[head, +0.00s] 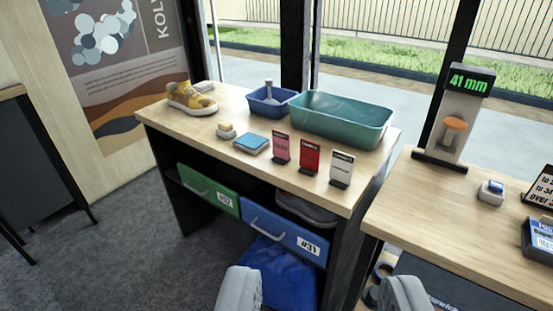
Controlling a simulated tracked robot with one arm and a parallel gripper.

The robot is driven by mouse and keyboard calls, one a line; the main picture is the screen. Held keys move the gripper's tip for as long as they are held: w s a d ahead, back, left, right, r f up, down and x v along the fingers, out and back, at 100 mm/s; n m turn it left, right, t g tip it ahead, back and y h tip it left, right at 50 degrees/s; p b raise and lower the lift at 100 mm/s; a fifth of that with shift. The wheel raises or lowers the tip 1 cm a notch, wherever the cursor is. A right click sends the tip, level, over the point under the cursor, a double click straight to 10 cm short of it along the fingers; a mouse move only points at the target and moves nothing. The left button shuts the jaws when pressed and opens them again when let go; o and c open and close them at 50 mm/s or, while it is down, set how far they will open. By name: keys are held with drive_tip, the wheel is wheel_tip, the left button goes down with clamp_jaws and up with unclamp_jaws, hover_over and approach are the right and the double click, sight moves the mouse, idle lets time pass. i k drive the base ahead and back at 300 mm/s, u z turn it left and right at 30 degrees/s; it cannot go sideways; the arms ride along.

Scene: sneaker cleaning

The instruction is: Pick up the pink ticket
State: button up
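The pink ticket (281,147) stands upright in a small dark holder on the wooden bench (203,132). It is the leftmost of three tickets near the bench's front right edge. A red ticket (309,157) and a white ticket (342,167) stand to its right. My gripper (320,295) shows at the bottom of the view, its two light grey fingers wide apart. It is open, with nothing seen between the fingers. It is apart from the pink ticket, which appears above it in the picture.
A blue pad (252,143) lies left of the tickets. A teal basin (342,117) and a blue tub (270,102) stand behind, and a yellow sneaker (191,98) at the far left. Green (209,189) and blue (283,232) drawers are below. A second table (430,215) is at right.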

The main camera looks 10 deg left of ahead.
sight(281, 141)
drive_tip(key=k, duration=0.85)
drive_tip(key=u, duration=1.5)
drive_tip(key=i, duration=1.8)
drive_tip(key=z, duration=2.35)
drive_tip(key=i, duration=0.5)
drive_tip(key=z, duration=0.2)
